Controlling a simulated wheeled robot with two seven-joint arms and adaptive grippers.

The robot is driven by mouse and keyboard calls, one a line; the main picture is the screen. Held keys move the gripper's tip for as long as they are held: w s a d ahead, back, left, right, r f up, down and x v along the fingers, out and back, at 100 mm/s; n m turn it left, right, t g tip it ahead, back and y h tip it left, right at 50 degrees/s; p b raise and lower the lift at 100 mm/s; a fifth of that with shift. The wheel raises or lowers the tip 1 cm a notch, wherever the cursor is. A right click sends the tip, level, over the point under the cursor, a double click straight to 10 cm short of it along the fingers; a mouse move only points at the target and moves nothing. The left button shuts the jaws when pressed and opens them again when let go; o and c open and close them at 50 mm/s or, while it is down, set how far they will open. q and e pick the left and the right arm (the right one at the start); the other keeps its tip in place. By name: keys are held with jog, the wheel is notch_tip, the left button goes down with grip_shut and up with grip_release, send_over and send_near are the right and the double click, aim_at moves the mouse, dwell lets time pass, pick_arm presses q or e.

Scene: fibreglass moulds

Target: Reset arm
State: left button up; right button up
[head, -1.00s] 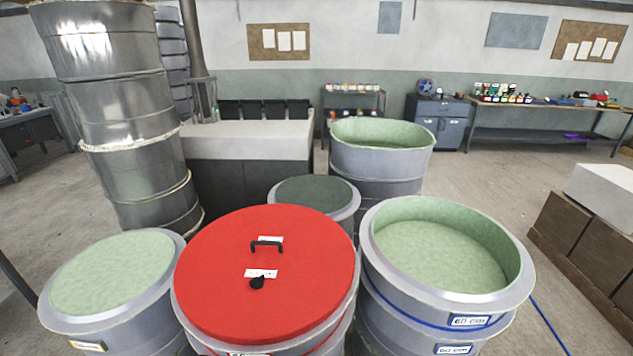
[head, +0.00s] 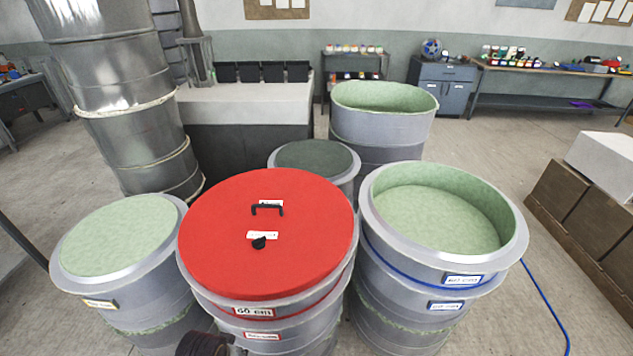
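No gripper fingers show in the head view. A small dark ribbed piece, which looks like part of one of my arms, juts in at the bottom edge just left of the middle. It is in front of the lower part of the mould with the red lid (head: 300,260). I cannot tell which arm it belongs to. The red lid has a black handle (head: 267,209) and a small black knob (head: 259,242), and it lies flat on its mould.
A green-lined open mould (head: 440,215) stands at right, a green-topped mould (head: 120,235) at left. Behind are a dark-topped mould (head: 313,160) and a taller open one (head: 384,130). A tall metal stack (head: 120,100) rises at left. A blue hose (head: 545,305) lies on the floor.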

pick_arm(q)
jog(key=s+f+g, duration=0.1)
jog(key=s+f, duration=0.2)
jog(key=f, duration=1)
jog(key=s+f, duration=0.3)
jog(key=f, duration=1)
jog(key=s+a+f, duration=0.2)
jog(key=s+f, duration=0.6)
jog(key=s, duration=0.2)
jog(key=s+a+f+g, duration=0.1)
jog(key=s+a+f, duration=0.1)
jog(key=s+f, duration=0.6)
jog(key=s, duration=0.2)
jog(key=shift+s+a+f, duration=0.2)
jog(key=shift+s+f, duration=0.15)
